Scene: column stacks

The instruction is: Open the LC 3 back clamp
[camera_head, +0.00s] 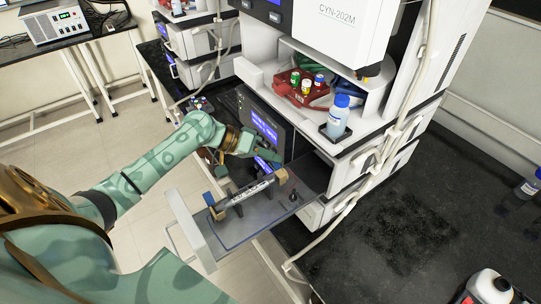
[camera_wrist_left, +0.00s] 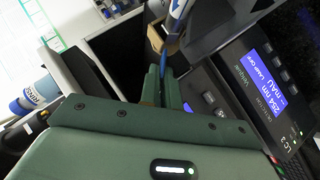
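A column with dark markings (camera_head: 252,188) lies across a pulled-out grey tray (camera_head: 245,226). My left gripper (camera_head: 273,160) is just above and behind the far clamp. My right gripper is out of view.
Instruments with lit blue screens (camera_wrist_left: 262,68) stand close beside my left gripper. A white shelf above holds a red rack with capped bottles (camera_head: 302,88) and a blue-capped bottle (camera_head: 338,116). A pale tube (camera_head: 350,205) hangs at the right. The dark bench (camera_head: 400,230) is mostly clear.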

